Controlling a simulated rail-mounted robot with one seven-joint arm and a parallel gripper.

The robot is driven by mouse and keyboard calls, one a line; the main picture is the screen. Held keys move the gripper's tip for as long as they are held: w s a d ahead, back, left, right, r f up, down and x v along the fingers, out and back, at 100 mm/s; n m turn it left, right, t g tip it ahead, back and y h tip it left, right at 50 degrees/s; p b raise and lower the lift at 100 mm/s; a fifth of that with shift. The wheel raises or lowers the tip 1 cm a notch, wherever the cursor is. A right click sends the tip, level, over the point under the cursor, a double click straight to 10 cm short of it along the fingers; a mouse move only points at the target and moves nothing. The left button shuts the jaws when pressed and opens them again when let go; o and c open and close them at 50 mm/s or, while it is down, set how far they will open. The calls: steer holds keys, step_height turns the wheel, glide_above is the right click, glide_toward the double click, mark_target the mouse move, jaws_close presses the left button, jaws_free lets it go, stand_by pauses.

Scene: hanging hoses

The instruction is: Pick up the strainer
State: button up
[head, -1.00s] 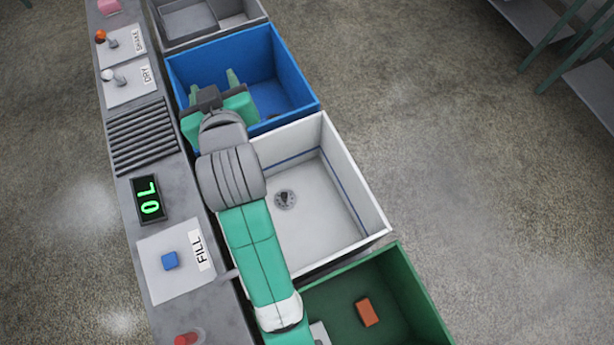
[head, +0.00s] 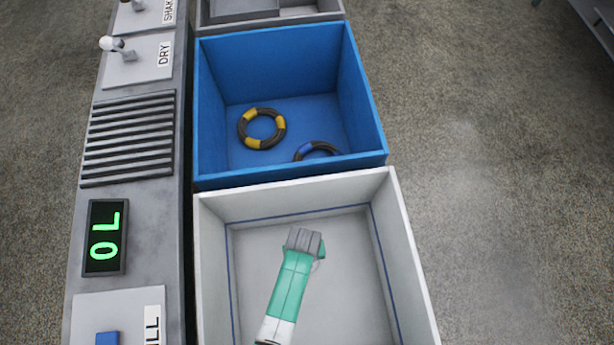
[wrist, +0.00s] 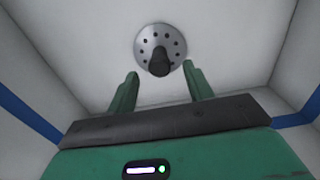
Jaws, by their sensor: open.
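The strainer (wrist: 152,50) is a round grey metal disc with a ring of small holes and a dark upright knob in its middle. In the wrist view it lies on the pale floor of the white bin, ahead of my fingers. My gripper (wrist: 160,68) is open and empty. Its two green fingers point toward the strainer, one on each side of the knob's line; I cannot tell the remaining distance. In the head view my arm reaches down into the white bin (head: 290,192) and hides the strainer and my fingers.
A blue bin (head: 360,95) behind the white one holds a yellow-banded black ring (head: 243,130) and a blue-banded one (head: 328,148). White bin walls surround my gripper. A grey console (head: 150,225) with a green display (head: 105,237) runs along the left.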

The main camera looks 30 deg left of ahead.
steer(key=f+b, duration=0.2)
steer(key=f, duration=0.1)
steer(key=f+b, duration=0.2)
steer(key=f, duration=0.1)
steer(key=shift+w+a+f, duration=0.1)
steer(key=shift+w+f, duration=0.1)
steer(key=shift+f, duration=0.05)
steer(key=shift+r, duration=0.15)
jaws_close()
